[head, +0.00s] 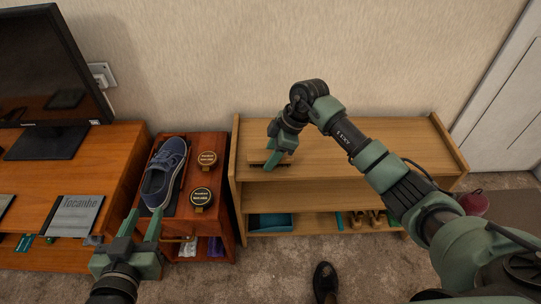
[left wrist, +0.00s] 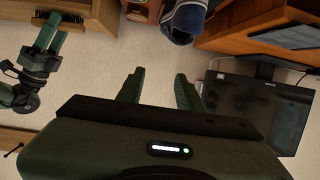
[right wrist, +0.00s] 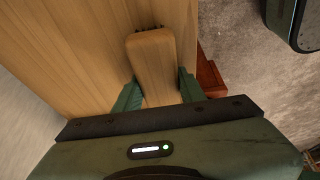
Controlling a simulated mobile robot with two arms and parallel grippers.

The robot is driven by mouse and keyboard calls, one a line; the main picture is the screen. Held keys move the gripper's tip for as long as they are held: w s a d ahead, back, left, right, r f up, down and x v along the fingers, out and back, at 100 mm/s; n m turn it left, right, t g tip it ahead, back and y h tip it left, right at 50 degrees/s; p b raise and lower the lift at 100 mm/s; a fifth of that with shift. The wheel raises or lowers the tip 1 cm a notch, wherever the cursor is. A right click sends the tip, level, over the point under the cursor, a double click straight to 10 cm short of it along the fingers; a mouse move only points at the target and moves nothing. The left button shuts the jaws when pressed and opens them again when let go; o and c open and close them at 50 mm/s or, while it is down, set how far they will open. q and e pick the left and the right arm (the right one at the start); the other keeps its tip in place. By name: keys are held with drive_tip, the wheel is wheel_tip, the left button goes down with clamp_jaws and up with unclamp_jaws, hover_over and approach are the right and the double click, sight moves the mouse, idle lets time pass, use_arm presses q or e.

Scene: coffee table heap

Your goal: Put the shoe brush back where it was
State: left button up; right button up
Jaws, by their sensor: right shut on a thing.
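The shoe brush (head: 257,157) has a light wooden back and dark bristles facing down. It is at the left end of the shoe rack's top board (head: 350,130). My right gripper (head: 276,150) is shut on it from both sides. In the right wrist view the brush (right wrist: 152,62) lies between the fingers (right wrist: 158,92). In the left wrist view the brush (left wrist: 62,18) shows its dark bristles; I cannot tell whether they touch the board. My left gripper (head: 139,226) is open and empty, in front of the small red-brown cabinet (head: 223,222).
The rack's lower shelf holds a blue tray (head: 270,222) and wooden pieces. A TV (head: 45,75) stands left. A dark shoe (head: 325,281) lies on the carpet. The rack top's right part is clear.

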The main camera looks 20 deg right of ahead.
drive_tip(key=o, duration=1.2)
drive_tip(key=shift+f, duration=0.1)
